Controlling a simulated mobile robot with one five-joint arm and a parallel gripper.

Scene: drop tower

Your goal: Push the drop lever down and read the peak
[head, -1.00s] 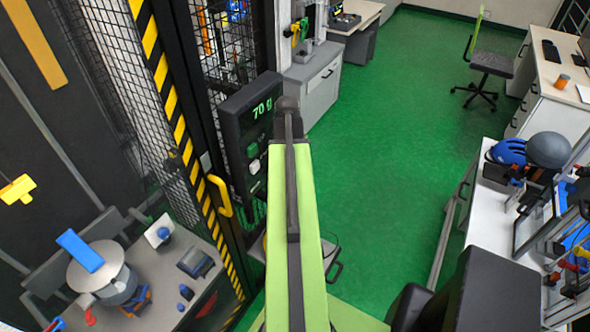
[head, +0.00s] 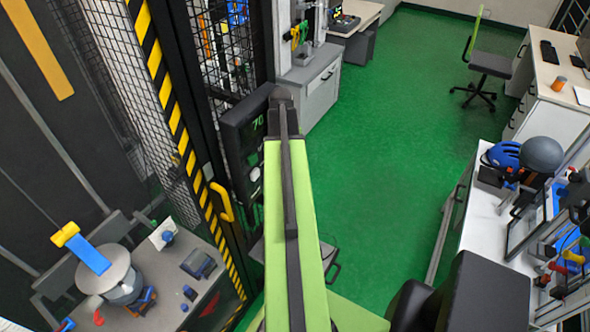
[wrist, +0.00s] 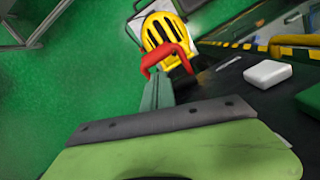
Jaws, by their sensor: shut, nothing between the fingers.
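The drop tower's readout box (head: 236,150) hangs by the mesh door. Its green digits show 70 (head: 258,124), with my arm covering its right part. In the wrist view a red bent handle (wrist: 170,52), seemingly the drop lever, stands just beyond my gripper (wrist: 156,80). My gripper is shut and empty, its tip close to the handle; I cannot tell whether they touch. My gripper is hidden in the head view. A yellow block (head: 65,234) sits at the upper end of a tilted blue bar (head: 89,257) on a round grey plate (head: 103,270).
A striped yellow-black post (head: 160,80) and a yellow door handle (head: 221,203) stand left of my arm. A white bench (head: 487,225) with helmets (head: 543,154) is at the right. Green floor (head: 390,130) is clear between. A yellow slotted object (wrist: 165,38) lies behind the red handle.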

